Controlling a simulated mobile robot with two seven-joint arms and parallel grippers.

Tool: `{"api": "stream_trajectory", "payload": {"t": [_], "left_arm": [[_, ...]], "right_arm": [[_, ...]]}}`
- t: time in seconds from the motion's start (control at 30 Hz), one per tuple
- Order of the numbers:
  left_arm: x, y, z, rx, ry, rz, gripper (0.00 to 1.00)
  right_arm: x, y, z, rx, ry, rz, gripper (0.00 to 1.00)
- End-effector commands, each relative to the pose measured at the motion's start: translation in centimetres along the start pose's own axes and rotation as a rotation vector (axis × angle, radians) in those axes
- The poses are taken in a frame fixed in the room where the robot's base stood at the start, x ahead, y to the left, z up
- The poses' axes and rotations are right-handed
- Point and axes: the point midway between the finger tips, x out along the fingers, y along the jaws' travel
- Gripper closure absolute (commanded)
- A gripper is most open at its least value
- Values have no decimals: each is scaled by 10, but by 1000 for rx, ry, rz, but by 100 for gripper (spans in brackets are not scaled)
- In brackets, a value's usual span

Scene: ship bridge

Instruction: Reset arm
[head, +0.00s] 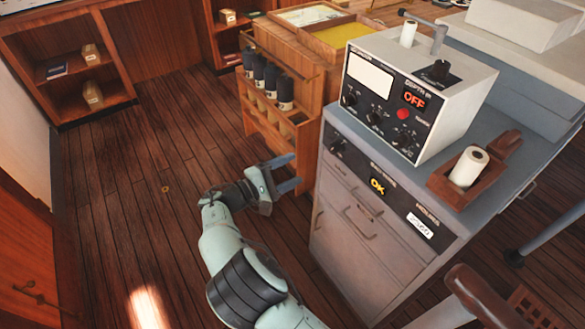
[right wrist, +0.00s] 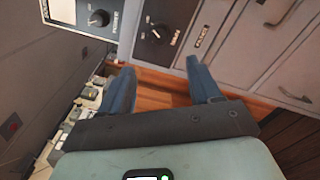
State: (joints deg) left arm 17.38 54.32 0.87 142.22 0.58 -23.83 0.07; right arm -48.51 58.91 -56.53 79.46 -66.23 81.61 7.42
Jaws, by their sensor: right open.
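My right gripper (head: 290,174) is open and empty in the head view. It is held above the wooden floor, just left of the grey cabinet. Its two blue fingers point right, toward the wooden rack and the cabinet. In the right wrist view the two fingers of my right gripper (right wrist: 163,84) stand apart with nothing between them. My right arm (head: 235,255) reaches up from the bottom of the head view. My left gripper is not in either view.
A grey cabinet (head: 350,232) with drawers carries a white instrument box (head: 452,105) and a wooden holder (head: 440,183) with a white roll (head: 468,167). A wooden rack (head: 310,133) holds several dark cylinders. The floor (head: 130,190) at left is mostly clear. A chair (head: 490,295) stands at lower right.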

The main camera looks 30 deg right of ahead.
Motion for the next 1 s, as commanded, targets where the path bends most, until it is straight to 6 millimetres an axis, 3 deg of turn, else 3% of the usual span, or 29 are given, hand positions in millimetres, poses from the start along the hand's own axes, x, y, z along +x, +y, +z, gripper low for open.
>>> {"api": "stream_trajectory", "payload": {"t": [0.33, 0.47, 0.57, 0.77, 0.87, 1.0], "left_arm": [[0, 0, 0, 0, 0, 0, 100], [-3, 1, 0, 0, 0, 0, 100], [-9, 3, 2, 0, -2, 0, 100], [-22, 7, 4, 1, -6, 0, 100], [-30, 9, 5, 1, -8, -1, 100], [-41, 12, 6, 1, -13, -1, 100]], "right_arm": [[1, -1, 0, -3, 1, -3, 37], [12, -23, -7, -43, 22, -56, 37], [28, -66, -17, -109, 62, -163, 37], [48, -194, -22, -241, 166, -499, 37], [43, -259, -13, -274, 211, -693, 37], [18, -344, 14, -268, 254, -994, 37]]}}
